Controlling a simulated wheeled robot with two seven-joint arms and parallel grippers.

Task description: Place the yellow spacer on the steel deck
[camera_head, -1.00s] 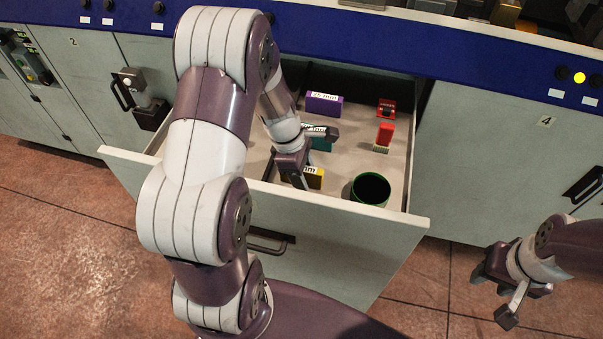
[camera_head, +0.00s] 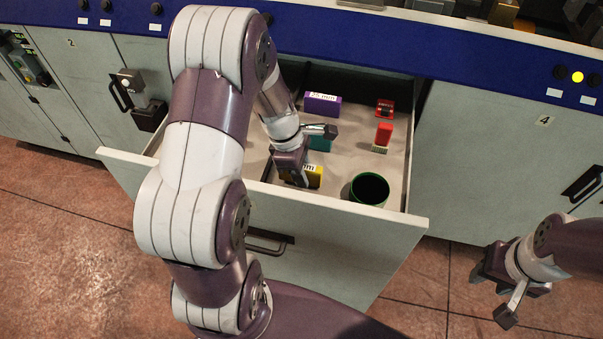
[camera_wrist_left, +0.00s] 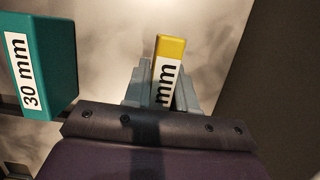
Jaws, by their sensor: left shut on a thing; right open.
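The yellow spacer (camera_head: 315,175), a small block with a white "mm" label, is in the open drawer near its front wall. It also shows in the left wrist view (camera_wrist_left: 170,50), between the grey fingers. My left gripper (camera_head: 303,180) is down in the drawer and shut on the yellow spacer; its arm hides part of the spacer. The fingers show in the left wrist view (camera_wrist_left: 160,95). My right gripper (camera_head: 492,292) is open and empty, outside the drawer at the lower right. I cannot make out the steel deck for certain.
The drawer (camera_head: 340,205) also holds a teal 30 mm block (camera_wrist_left: 40,60), a purple block (camera_head: 322,104), a red-handled brush (camera_head: 383,135), a red item (camera_head: 385,108) and a dark green cup (camera_head: 369,189). A blue panel edge (camera_head: 400,45) runs behind it.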

